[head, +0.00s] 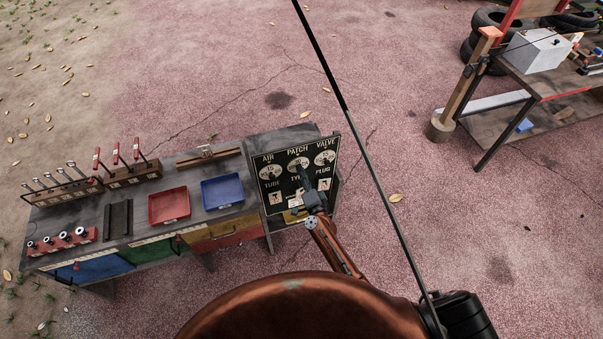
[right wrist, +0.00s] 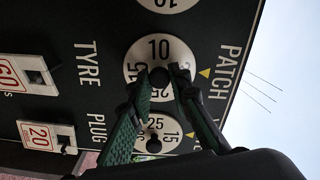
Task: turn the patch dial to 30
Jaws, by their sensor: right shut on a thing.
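The patch dial (head: 299,163) is the middle of three white dials on a black panel (head: 262,199). In the right wrist view, the patch dial (right wrist: 142,57) shows 10 at the top and 25 below, with a dark knob (right wrist: 158,77) at its centre. A yellow triangle mark (right wrist: 204,73) sits between the dial and the word PATCH; the number nearest it is hidden by a finger. My right gripper (right wrist: 161,79) is shut on the knob, one green-black finger on each side. In the head view, my right gripper (head: 304,178) reaches the panel from below. My left gripper is out of view.
The air dial (head: 270,174) and valve dial (head: 325,158) flank the patch dial closely. Left of the panel, the bench carries a blue tray (head: 223,192), a red tray (head: 169,206) and racks of levers. A second bench stands at the upper right.

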